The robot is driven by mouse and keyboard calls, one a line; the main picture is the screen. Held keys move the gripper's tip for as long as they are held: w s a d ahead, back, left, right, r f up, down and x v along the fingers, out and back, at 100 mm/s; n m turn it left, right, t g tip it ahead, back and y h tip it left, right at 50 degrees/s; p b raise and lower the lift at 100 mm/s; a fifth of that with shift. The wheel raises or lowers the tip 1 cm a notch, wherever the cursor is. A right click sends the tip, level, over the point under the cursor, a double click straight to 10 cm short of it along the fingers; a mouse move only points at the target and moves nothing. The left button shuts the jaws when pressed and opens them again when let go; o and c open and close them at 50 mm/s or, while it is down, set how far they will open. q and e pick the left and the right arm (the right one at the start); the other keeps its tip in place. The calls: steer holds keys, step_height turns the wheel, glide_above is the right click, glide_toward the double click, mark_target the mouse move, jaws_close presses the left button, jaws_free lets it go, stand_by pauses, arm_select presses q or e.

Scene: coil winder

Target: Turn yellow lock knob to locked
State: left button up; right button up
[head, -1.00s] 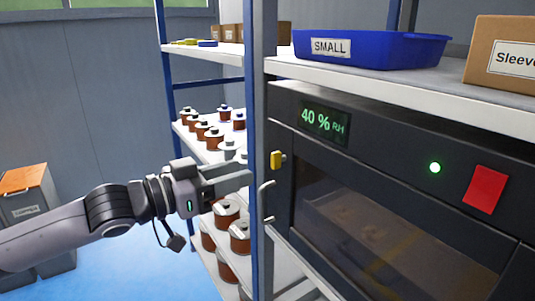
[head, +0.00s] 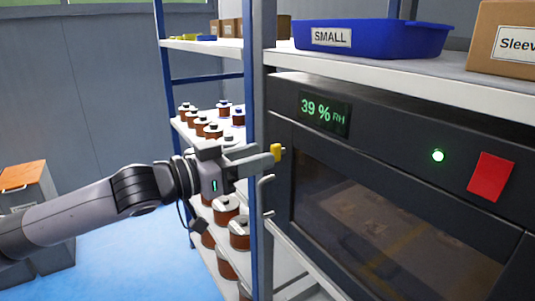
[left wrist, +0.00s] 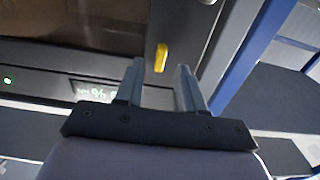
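The yellow lock knob (head: 277,152) is on the left side of the dark cabinet's front, below the humidity display and above the door handle. It looks upright. My left gripper (head: 262,156) is right at the knob, coming from the left. In the left wrist view the two fingers (left wrist: 158,72) are apart, and the knob (left wrist: 161,57) shows just beyond the tips, between their lines. I cannot tell whether a finger touches it; no grip on it shows. My right gripper is in neither view.
The dark cabinet (head: 400,150) has a display (head: 325,113) reading 39 % RH, a green light (head: 438,156) and a red patch (head: 491,177). A blue shelf post (head: 254,240) stands close by. Copper spools (head: 226,208) fill shelves behind.

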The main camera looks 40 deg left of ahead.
arm_select(q)
steer(key=shift+p+x, duration=0.45)
steer(key=shift+x, duration=1.1)
jaws_close()
